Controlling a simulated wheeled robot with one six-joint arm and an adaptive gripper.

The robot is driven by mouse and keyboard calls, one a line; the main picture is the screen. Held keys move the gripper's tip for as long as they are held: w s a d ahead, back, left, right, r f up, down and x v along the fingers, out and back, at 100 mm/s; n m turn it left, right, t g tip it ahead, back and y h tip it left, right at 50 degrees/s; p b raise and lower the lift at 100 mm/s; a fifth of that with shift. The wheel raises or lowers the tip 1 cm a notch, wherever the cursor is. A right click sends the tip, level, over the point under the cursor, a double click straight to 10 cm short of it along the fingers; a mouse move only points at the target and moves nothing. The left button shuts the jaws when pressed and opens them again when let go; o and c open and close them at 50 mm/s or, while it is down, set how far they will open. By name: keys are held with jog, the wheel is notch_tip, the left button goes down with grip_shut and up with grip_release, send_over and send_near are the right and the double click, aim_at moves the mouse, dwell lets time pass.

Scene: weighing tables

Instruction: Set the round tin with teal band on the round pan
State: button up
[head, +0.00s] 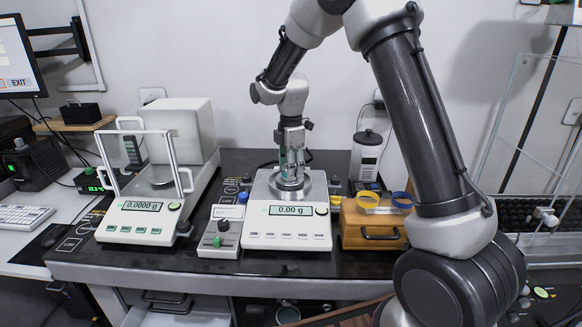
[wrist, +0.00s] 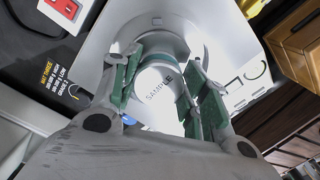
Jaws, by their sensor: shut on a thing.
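The round tin (wrist: 158,92) shows in the wrist view, with a pale lid marked SAMPLE and a teal band at its edge. My gripper (wrist: 163,90) is shut on it, with green finger pads on both sides. In the head view my gripper (head: 291,168) points down over the round pan (head: 305,187) of the middle scale (head: 288,226). The pan also shows behind the tin in the wrist view (wrist: 192,32). The scale display reads 0.00 g. The fingers mostly hide the tin in the head view, and I cannot tell whether it touches the pan.
A balance with a glass draft shield (head: 140,226) stands to the left, reading 0.0000 g. A small control box (head: 220,236) sits between the scales. A wooden box (head: 372,232) with blue and yellow rings is on the right. A white jar (head: 366,158) stands behind.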

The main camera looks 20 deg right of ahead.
jog(key=o, duration=1)
jog(key=shift+f, duration=0.1)
jog(key=shift+o, duration=0.2)
notch_tip(320, 180, up, 12)
jog(key=shift+r, duration=0.2)
jog(key=s+d+r+m+t, duration=0.1)
jog(key=s+d+r+m, duration=0.35)
jog(key=s, duration=0.35)
jog(key=s+d+r+m+t, duration=0.1)
jog(key=s+d+r+m, duration=0.35)
jog(key=s, duration=0.35)
jog(key=s+d+f+m+t, duration=0.1)
jog(key=s+d+f+m, duration=0.1)
jog(key=s+m, duration=0.3)
jog(key=s+d+f+m+t, duration=0.1)
jog(key=s+d+m, duration=0.2)
jog(key=s, duration=1)
jog(key=m, duration=0.2)
jog(key=shift+d+f+m, duration=0.25)
jog(key=shift+f+m, duration=0.05)
jog(key=shift+f, duration=0.05)
jog(key=shift+s, duration=0.1)
